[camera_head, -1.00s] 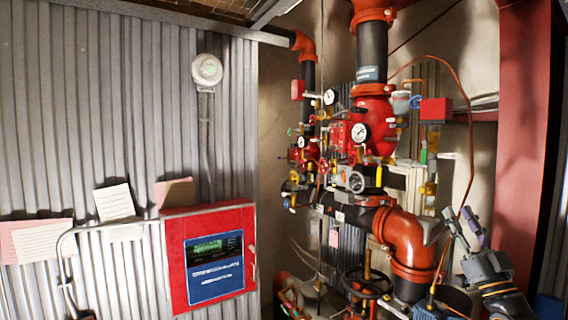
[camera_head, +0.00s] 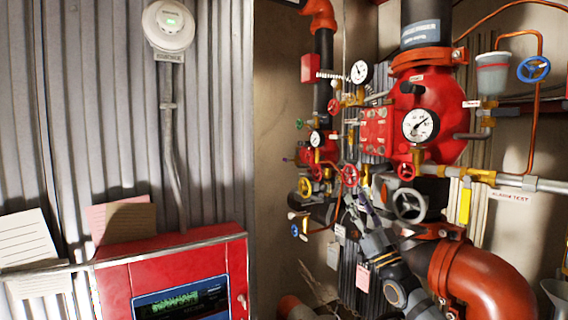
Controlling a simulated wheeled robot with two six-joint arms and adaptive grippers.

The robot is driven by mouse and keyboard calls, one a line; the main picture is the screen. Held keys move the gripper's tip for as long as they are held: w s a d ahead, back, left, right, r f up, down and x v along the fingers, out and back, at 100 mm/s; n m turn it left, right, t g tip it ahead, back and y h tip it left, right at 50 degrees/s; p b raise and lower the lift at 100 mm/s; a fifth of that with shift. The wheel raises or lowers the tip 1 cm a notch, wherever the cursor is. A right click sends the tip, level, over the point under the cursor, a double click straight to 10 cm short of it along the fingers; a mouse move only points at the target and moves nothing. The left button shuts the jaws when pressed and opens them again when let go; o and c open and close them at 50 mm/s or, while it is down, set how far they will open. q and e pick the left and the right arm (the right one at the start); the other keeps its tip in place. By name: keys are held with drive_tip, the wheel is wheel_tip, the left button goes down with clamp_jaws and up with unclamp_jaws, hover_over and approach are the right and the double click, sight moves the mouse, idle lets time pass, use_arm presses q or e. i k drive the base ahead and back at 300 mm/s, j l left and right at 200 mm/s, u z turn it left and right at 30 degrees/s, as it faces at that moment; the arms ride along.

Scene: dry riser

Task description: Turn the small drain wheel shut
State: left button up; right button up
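My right gripper (camera_head: 360,205) reaches up from the lower middle, its fingertips among the pipework left of a grey handwheel (camera_head: 410,205). The fingers are small and dark against the pipes, so I cannot tell their gap or any contact. Small wheels near it are a red one (camera_head: 350,175), another red one (camera_head: 406,171), a yellow one (camera_head: 305,187) and a blue one (camera_head: 294,230). Another blue wheel (camera_head: 534,69) is at the upper right on a copper line. I cannot tell which is the drain wheel. My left gripper is not in view.
A red valve body with a pressure gauge (camera_head: 420,125) stands above the gripper. A large orange elbow pipe (camera_head: 485,285) is at the lower right. A red alarm panel (camera_head: 165,270) is on the corrugated wall at left. Hanging tags (camera_head: 362,278) surround my arm.

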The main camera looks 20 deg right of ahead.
sight(321, 173)
drive_tip(key=i+l+u, duration=0.15)
drive_tip(key=i+l, duration=0.5)
drive_tip(key=i, duration=0.1)
